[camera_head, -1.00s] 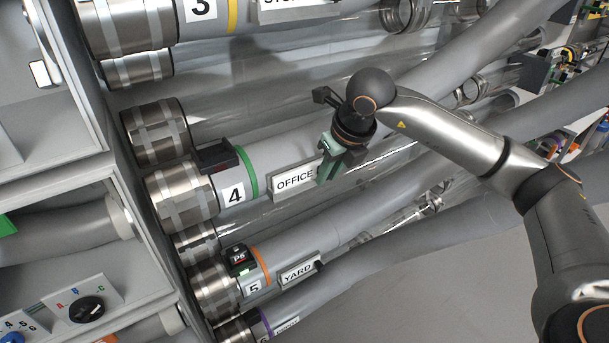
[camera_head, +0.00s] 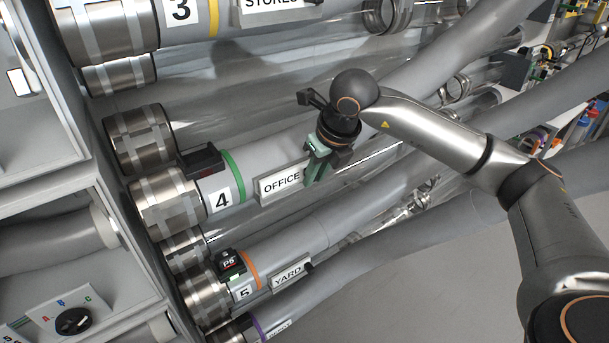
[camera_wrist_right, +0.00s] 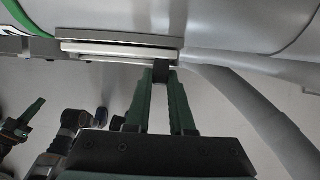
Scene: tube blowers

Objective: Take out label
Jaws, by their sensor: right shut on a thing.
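The white OFFICE label (camera_head: 281,181) sits in a pale holder on the grey tube marked 4, beside its green ring. My right gripper (camera_head: 314,175) is at the label's right end, its green fingers pointing down to it. In the right wrist view, the two fingers (camera_wrist_right: 165,80) are shut on a small dark tab at the end of the pale label plate (camera_wrist_right: 115,50). The label's printed face is not visible in that view.
The YARD label (camera_head: 288,275) is on tube 5 below, and the STORES label (camera_head: 270,3) is above. A dark box (camera_head: 201,161) sits on tube 4 left of the green ring. Parallel tubes run close by; open grey floor (camera_head: 420,260) lies at lower right.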

